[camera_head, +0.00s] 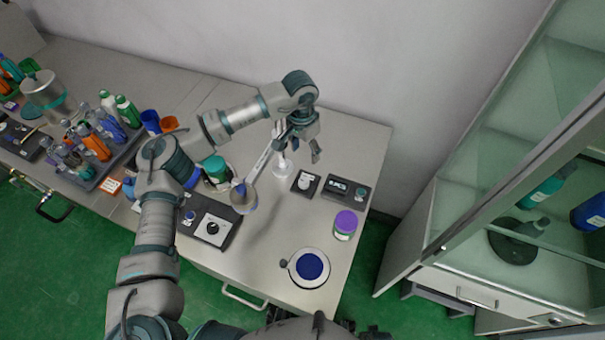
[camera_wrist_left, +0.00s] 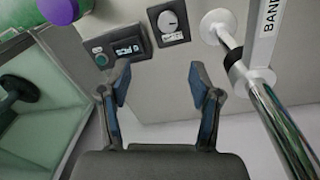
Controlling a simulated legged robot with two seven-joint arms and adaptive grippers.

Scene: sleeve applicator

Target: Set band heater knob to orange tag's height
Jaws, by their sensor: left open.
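A small dark plate with a round pale dial knob (camera_head: 305,182) lies on the bench. It shows at the top of the left wrist view (camera_wrist_left: 168,22), beyond my fingertips. A shiny metal post (camera_wrist_left: 262,85) with a black collar and a white foot stands right of the knob there. A pale upright strip beside it reads "BAND" (camera_wrist_left: 268,25), the rest cut off. I cannot make out an orange tag on these parts. My left gripper (camera_head: 301,152) is open and empty above the bench (camera_wrist_left: 158,82), apart from the knob. My right gripper is not in view.
A dark display box (camera_head: 345,188) sits beside the dial plate. A purple-lidded jar (camera_head: 345,224) and a blue-topped round device (camera_head: 309,266) stand nearer. Bottles and racks (camera_head: 95,145) crowd the left. A glass cabinet (camera_head: 500,170) stands right. Some bench between is bare.

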